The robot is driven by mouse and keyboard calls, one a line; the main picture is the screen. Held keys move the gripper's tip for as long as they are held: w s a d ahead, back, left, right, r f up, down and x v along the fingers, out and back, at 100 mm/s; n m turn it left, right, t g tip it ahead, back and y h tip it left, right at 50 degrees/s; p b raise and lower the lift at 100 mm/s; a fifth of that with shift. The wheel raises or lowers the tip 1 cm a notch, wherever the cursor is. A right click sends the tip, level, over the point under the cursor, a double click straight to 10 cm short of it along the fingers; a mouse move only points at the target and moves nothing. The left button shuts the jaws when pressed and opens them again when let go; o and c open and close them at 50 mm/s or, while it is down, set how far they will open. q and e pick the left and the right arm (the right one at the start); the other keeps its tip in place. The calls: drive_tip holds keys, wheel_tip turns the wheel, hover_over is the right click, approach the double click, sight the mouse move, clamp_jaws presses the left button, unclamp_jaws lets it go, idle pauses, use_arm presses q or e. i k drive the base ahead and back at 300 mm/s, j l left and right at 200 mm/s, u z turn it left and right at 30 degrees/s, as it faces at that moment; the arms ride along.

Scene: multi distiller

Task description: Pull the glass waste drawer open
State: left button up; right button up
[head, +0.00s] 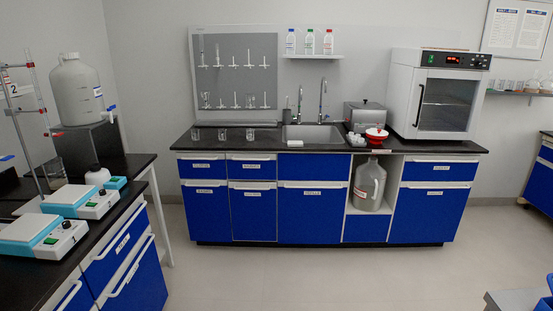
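A blue bench (312,212) with white-handled drawers and doors stands against the far wall. Its upper row has drawers at far left (202,173), next to it (251,173), under the sink (310,175) and at right (440,180). All these fronts look shut. A nearer bench at left also has blue fronts, one above (120,245) another. The small white labels are too small to read, so I cannot tell which drawer is the glass waste one. Neither of my grippers is in view.
The far bench holds a sink (312,135), beakers, a red-topped item (376,135) and an oven (433,95). A jug (369,186) stands in its open bay. Stirrers (80,199) and a carboy (75,90) stand at left. The middle floor (310,270) is clear.

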sight(253, 204)
drive_tip(key=i+l, duration=0.1)
drive_tip(key=i, duration=1.55)
drive_tip(key=i+l+u, duration=0.15)
drive_tip(key=i, duration=0.25)
drive_tip(key=i+l+u, duration=0.2)
drive_tip(key=i, duration=0.2)
drive_tip(key=i+l+u, duration=0.15)
drive_tip(key=i, duration=0.25)
drive_tip(key=i+l+u, duration=0.15)
drive_tip(key=i+l, duration=0.7)
drive_tip(key=l, duration=0.05)
